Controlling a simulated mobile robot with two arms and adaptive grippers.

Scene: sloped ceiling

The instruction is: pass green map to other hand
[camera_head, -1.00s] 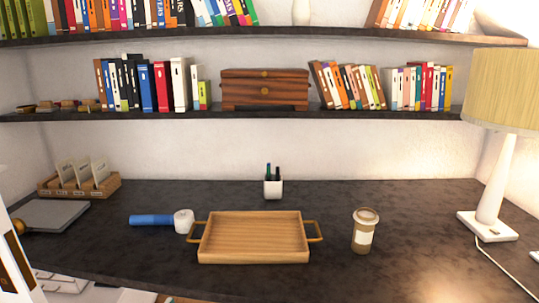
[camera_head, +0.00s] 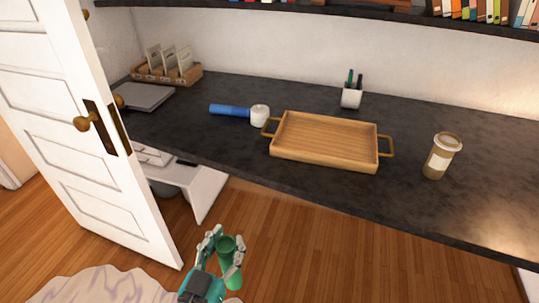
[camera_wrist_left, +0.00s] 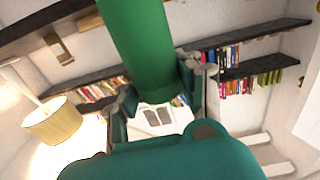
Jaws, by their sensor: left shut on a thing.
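The green map (camera_head: 229,262) is a rolled green tube. In the left wrist view the green map (camera_wrist_left: 140,45) runs from the top edge down between the fingers of the left gripper (camera_wrist_left: 165,88). Part of the tube is hidden by the fingers. My right gripper is in neither view.
An open white door (camera_head: 75,160) stands at the left. The wooden floor (camera_head: 340,260) before the desk is clear.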

